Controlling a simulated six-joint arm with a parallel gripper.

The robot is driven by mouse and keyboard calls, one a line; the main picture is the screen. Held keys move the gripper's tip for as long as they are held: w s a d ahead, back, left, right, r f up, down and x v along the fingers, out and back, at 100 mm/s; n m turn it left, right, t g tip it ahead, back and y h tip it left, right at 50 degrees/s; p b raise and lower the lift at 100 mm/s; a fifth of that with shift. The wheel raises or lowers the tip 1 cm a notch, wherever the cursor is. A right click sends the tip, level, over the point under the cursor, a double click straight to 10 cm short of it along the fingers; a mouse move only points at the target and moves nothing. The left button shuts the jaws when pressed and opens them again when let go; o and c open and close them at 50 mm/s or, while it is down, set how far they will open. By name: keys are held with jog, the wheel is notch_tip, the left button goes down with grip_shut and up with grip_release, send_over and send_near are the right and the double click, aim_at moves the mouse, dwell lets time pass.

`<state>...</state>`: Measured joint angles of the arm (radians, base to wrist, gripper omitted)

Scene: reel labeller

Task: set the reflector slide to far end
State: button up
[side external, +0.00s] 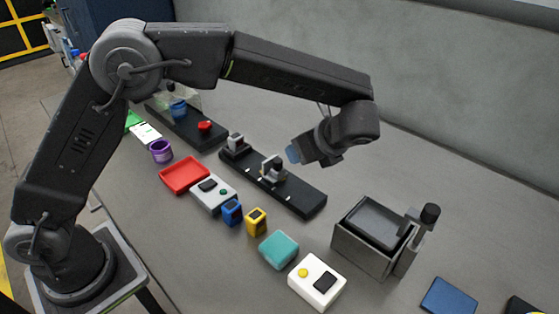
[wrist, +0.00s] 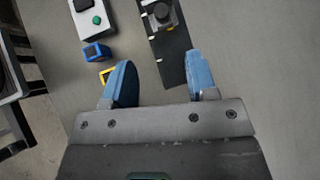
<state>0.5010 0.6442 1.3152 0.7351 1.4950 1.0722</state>
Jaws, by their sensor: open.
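A long black rail (side external: 300,197) lies on the grey table in the middle of the side view. A grey-and-black slide carriage (side external: 272,169) sits about midway along it, and a second small block (side external: 236,145) stands at its upper-left end. White marks show along the rail's edge. My gripper (side external: 292,154) is above the rail, to the upper right of the carriage and apart from it. In the wrist view the two blue fingers of my gripper (wrist: 160,62) are spread with nothing between them. The rail (wrist: 174,62) runs beneath, with the carriage (wrist: 160,13) at the top edge.
A grey box with a lever (side external: 365,240) stands right of the rail. In front are a white box with a yellow button (side external: 317,282), a teal block (side external: 278,249), yellow (side external: 256,221) and blue (side external: 231,212) blocks, and a red tray (side external: 185,175). Another black base (side external: 185,125) lies behind.

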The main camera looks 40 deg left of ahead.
aim_at(279, 161)
jog(key=x, duration=1.4)
jog(key=shift+d+f, duration=0.1)
jog(key=shift+d, duration=0.05)
jog(key=shift+c, duration=0.5)
grip_shut()
jog(key=shift+d, duration=0.1)
